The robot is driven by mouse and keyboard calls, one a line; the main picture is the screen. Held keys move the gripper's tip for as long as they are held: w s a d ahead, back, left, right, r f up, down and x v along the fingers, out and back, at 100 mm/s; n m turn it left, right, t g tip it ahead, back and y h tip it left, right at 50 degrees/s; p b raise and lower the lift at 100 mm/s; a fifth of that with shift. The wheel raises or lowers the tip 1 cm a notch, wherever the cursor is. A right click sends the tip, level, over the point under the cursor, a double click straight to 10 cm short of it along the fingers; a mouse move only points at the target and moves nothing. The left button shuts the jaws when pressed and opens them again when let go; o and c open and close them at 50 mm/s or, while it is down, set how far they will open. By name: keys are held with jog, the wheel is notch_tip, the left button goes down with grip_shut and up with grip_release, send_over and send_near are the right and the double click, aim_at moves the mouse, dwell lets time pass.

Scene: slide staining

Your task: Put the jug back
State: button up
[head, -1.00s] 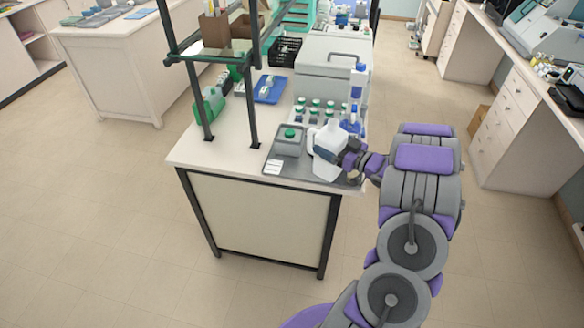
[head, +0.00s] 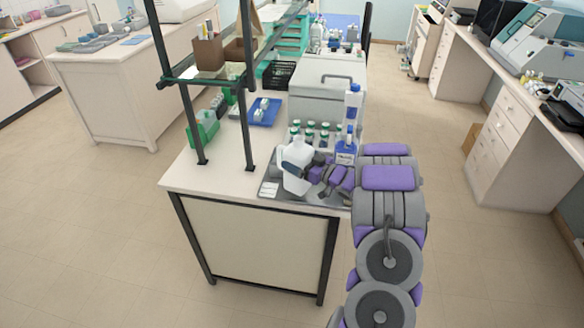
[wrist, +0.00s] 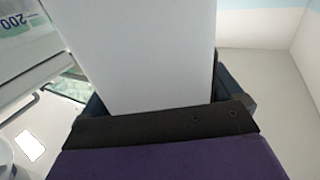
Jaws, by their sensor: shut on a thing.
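The white jug (head: 297,178) is at the front corner of the bench, above the grey tray (head: 335,197). My gripper (head: 308,165) is shut on it from the right side. In the wrist view the jug's plain white wall (wrist: 145,50) fills the space between the jaws of my gripper (wrist: 160,105). I cannot tell whether the jug's base touches the tray. The jug and my gripper hide much of the tray and the grey container that stood on it.
Several green-capped bottles (head: 311,133) and a blue-and-white dispenser (head: 348,130) stand just behind the tray. A large grey machine (head: 327,95) is further back. Dark shelf posts (head: 247,130) rise left of the tray.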

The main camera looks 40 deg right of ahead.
jog(key=w+f, duration=0.1)
jog(key=w+a+f+b, duration=0.1)
jog(key=f, duration=0.1)
jog(key=shift+w, duration=0.15)
jog(key=shift+d+f, duration=0.15)
jog(key=shift+f, duration=0.2)
jog(key=o, duration=1.1)
